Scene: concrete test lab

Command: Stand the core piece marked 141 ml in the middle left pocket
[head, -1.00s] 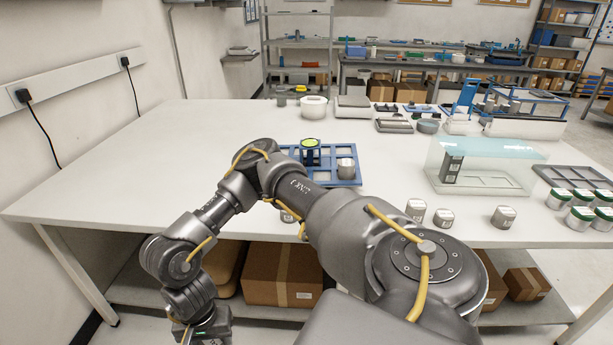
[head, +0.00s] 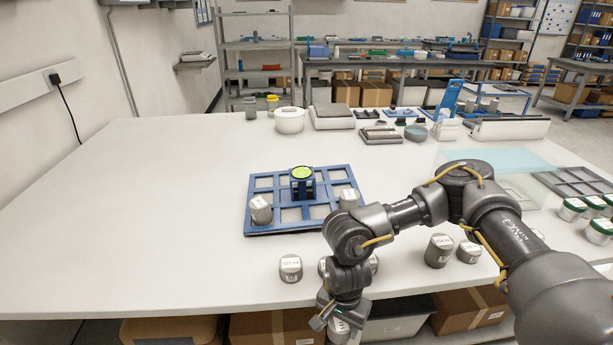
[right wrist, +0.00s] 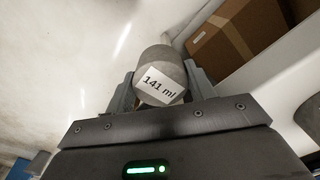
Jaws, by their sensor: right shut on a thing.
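The core piece marked 141 ml (right wrist: 162,77) is a grey cylinder with a white label, between the fingers of my right gripper (right wrist: 160,92) in the right wrist view. In the head view my right gripper (head: 334,318) is low, at the near table edge, shut on that piece (head: 340,330). The blue pocketed tray (head: 248,232) lies beyond it on the table. My left gripper is out of view.
A dark blue holder with a green-topped disc (head: 302,176) stands in the tray's middle. Loose core pieces stand near the front edge, one at left (head: 290,268), others right (head: 438,250), some partly behind my arm. A clear-lidded case (head: 500,165) is at right. The table's left is clear.

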